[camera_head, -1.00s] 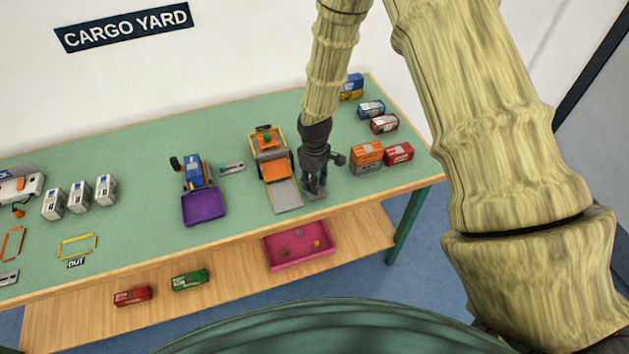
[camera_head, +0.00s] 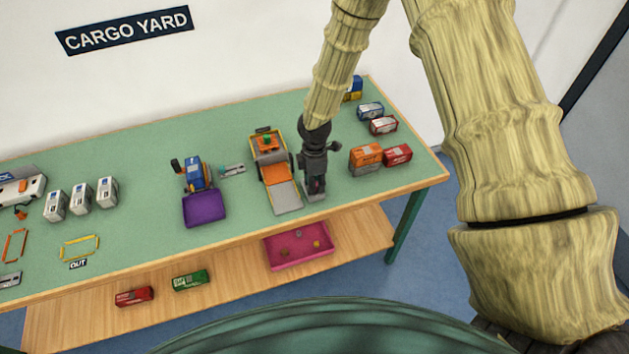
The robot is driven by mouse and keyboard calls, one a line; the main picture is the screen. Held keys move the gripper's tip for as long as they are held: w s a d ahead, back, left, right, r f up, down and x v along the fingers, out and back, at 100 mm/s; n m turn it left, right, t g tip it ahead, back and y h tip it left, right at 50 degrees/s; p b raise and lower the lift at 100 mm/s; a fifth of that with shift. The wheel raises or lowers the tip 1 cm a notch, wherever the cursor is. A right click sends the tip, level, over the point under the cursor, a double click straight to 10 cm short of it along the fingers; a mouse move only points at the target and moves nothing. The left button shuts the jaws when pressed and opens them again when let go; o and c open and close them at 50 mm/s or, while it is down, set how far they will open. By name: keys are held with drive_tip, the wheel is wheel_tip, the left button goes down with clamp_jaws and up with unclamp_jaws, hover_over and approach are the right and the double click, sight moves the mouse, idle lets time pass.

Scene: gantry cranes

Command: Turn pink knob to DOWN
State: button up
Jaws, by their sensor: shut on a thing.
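My gripper (camera_head: 316,186) points down at the table's front edge, just right of the orange and grey loader. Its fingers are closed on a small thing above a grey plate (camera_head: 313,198). A faint pinkish spot shows between the fingers and looks like the pink knob (camera_head: 317,182). The fingers hide most of the knob, so its pointing direction and any UP or DOWN mark cannot be read.
The orange and grey loader (camera_head: 285,195) stands close left of my gripper. Orange (camera_head: 366,157) and red (camera_head: 397,154) boxes stand close right. A purple-bucket vehicle (camera_head: 204,209) is further left. A pink tray (camera_head: 290,262) lies on the lower shelf.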

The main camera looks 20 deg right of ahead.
drive_tip(key=shift+n, duration=0.7)
drive_tip(key=o, duration=1)
drive_tip(key=shift+o, duration=0.2)
drive_tip(key=shift+r, duration=0.1)
wheel_tip(320, 180, up, 12)
idle(0.3)
